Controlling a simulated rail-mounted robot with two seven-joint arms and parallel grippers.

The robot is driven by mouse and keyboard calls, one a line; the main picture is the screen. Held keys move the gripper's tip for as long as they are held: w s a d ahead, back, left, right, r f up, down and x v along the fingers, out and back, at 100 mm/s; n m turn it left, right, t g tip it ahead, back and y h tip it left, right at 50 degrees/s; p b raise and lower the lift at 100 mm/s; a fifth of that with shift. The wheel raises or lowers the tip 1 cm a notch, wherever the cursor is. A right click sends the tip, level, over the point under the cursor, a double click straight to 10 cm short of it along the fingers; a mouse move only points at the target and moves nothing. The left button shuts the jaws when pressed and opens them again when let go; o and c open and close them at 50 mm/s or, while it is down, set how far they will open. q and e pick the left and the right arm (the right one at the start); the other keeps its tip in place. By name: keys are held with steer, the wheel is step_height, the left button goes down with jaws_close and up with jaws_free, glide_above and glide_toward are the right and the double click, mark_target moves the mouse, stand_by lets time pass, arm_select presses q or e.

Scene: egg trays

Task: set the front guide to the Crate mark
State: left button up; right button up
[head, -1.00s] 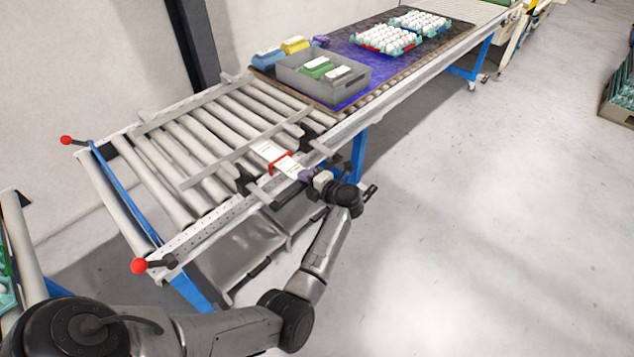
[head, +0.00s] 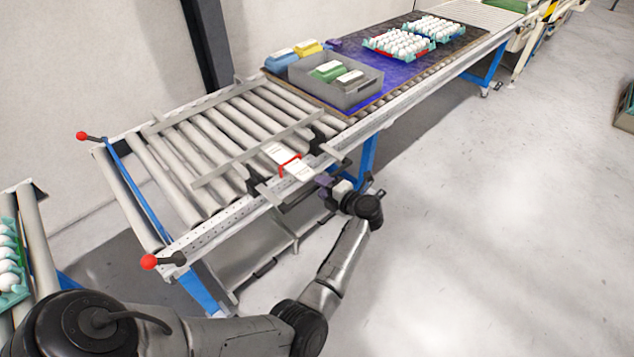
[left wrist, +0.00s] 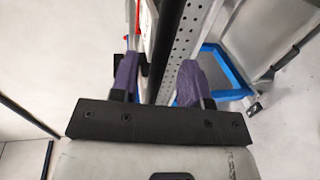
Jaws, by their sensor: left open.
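The front guide (head: 245,158) is a long grey bar lying over the rollers, near the conveyor's near side. A white scale plate (head: 274,151) with a red frame-shaped pointer (head: 283,166) around it sticks out from the guide across the near rail. The marks on the plate are too small to read. My left gripper (head: 326,182) is just off the outer end of the plate, with purple fingers. In the left wrist view the gripper (left wrist: 158,72) is open, with a dark bar behind the gap and the white plate (left wrist: 147,28) partly visible above. My right gripper is not in view.
The perforated near rail (head: 215,232) ends by a red-knobbed lever (head: 149,262). A grey crate (head: 345,95) with cartons stands further along, before egg trays (head: 390,57) on a dark mat. Blue legs stand below.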

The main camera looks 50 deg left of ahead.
arm_select(q)
steer(key=p+v, duration=0.1)
steer(key=v, duration=0.9)
steer(key=shift+d, duration=0.25)
